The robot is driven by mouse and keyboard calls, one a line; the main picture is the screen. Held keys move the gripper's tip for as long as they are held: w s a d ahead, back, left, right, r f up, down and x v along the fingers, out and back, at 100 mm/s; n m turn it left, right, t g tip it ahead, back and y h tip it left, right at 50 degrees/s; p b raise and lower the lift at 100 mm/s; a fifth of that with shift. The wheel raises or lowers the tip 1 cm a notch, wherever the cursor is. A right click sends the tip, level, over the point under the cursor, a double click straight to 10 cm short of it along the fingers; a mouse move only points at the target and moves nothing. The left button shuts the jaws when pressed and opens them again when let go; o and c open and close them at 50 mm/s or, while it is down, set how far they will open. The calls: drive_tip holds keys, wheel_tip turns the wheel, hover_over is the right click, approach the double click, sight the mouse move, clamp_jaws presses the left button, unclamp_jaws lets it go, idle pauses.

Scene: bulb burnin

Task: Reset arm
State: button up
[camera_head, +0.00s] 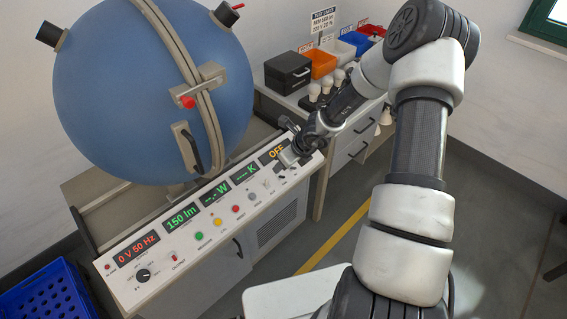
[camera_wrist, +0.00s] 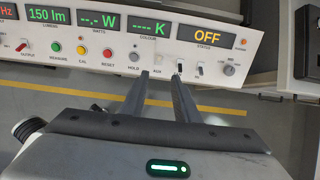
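My gripper (camera_head: 291,156) is at the right end of the control panel (camera_head: 205,222), close to its small toggle switches. In the wrist view, the two dark fingers of my gripper (camera_wrist: 161,76) stand apart with an empty gap between them. The right fingertip is just below a toggle switch (camera_wrist: 180,67) under the OFF status display (camera_wrist: 207,37); whether it touches the switch cannot be told. My arm reaches forward from the lower right in the head view, bent at a raised elbow.
A large blue sphere (camera_head: 150,90) with a latch stands behind the panel. Bulbs (camera_head: 327,85), a black box (camera_head: 288,72) and coloured bins (camera_head: 322,62) are on the bench to the right. A blue crate (camera_head: 45,295) is at lower left. Floor at right is clear.

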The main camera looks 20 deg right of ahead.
drive_tip(key=w+a+r+n+t, duration=0.1)
drive_tip(key=a+r+n, duration=0.1)
drive_tip(key=r+n, duration=0.35)
drive_tip(key=a+r+n+t, duration=0.1)
drive_tip(key=a+r+n, duration=0.15)
drive_tip(key=r, duration=0.65)
drive_tip(key=s+a+r+n+y, duration=0.1)
drive_tip(key=s+a+r+n, duration=0.15)
drive_tip(key=r+n, duration=0.3)
drive_tip(key=s+a+r+n, duration=0.2)
drive_tip(key=s+r+n, duration=0.2)
drive_tip(key=r, duration=0.3)
drive_tip(key=s+d+r+n+h, duration=0.1)
drive_tip(key=s+d+r+n, duration=0.1)
drive_tip(key=s, duration=0.6)
drive_tip(key=s+d+r+n+g+h, duration=0.1)
drive_tip(key=s+d+r+n, duration=0.1)
drive_tip(key=s+r+n, duration=0.2)
drive_tip(key=s+d+r+n+h, duration=0.1)
drive_tip(key=s+n, duration=0.5)
drive_tip(key=s, duration=0.6)
wheel_tip(320, 180, up, 3)
drive_tip(key=shift+s+d+f+h, duration=0.15)
drive_tip(key=shift+s+d+h, duration=0.05)
drive_tip(key=shift+d+h, duration=0.25)
drive_tip(key=shift+n, duration=0.25)
